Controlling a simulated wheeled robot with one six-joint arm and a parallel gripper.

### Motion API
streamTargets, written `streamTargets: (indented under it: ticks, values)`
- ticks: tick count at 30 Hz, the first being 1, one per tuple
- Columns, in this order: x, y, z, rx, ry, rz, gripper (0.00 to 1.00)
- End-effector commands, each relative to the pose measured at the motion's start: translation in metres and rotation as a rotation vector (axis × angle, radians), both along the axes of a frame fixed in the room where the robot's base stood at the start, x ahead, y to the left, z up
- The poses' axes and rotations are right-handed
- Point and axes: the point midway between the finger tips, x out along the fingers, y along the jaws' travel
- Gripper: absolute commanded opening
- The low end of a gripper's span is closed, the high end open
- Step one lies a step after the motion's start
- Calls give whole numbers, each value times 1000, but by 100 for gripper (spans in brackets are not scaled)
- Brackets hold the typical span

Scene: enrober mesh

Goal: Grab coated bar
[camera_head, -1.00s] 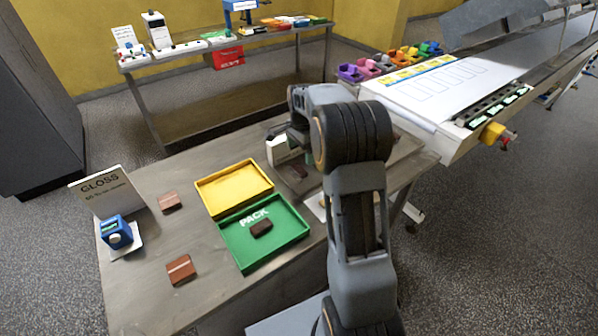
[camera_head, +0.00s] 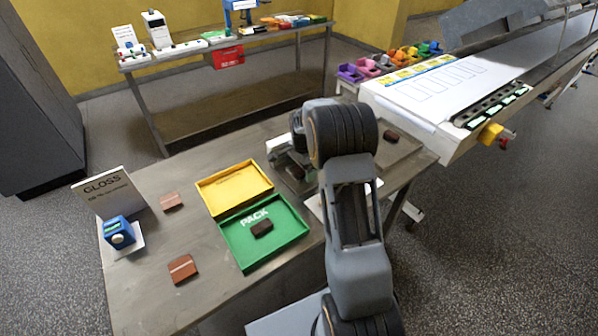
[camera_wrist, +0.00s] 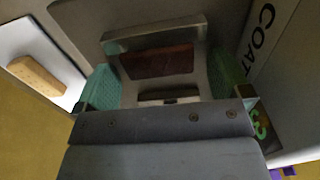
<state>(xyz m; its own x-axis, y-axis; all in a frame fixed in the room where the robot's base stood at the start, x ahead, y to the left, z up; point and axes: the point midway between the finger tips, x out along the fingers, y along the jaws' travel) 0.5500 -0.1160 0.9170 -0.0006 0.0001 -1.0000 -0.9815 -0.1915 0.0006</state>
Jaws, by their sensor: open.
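In the wrist view, a dark reddish-brown bar (camera_wrist: 155,62) lies between the green pads of my gripper (camera_wrist: 166,80), with gaps on both sides. It rests on a grey metal piece with a raised rim. My gripper is open. In the head view, a dark bar (camera_head: 295,172) shows beside my wrist; my fingers are mostly hidden by the arm. Another dark bar (camera_head: 390,135) sits on a plate at the table's right end. A third dark bar (camera_head: 262,227) lies in the green PACK tray (camera_head: 240,258).
A yellow tray (camera_head: 205,193) adjoins the green one. In the wrist view, a COAT sign (camera_wrist: 262,45) stands close right; a tan bar (camera_wrist: 35,75) lies left.

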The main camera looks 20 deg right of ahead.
Motion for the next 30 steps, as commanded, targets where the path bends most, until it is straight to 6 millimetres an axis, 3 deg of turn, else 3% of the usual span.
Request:
streamTargets:
  ticks: [2, 15, 24, 30]
  values:
    - [0, 0, 0, 0, 0, 0, 95]
    - [0, 0, 1, 0, -1, 0, 53]
    - [0, 0, 2, -1, -2, 0, 52]
    - [1, 0, 17, -1, -5, 0, 52]
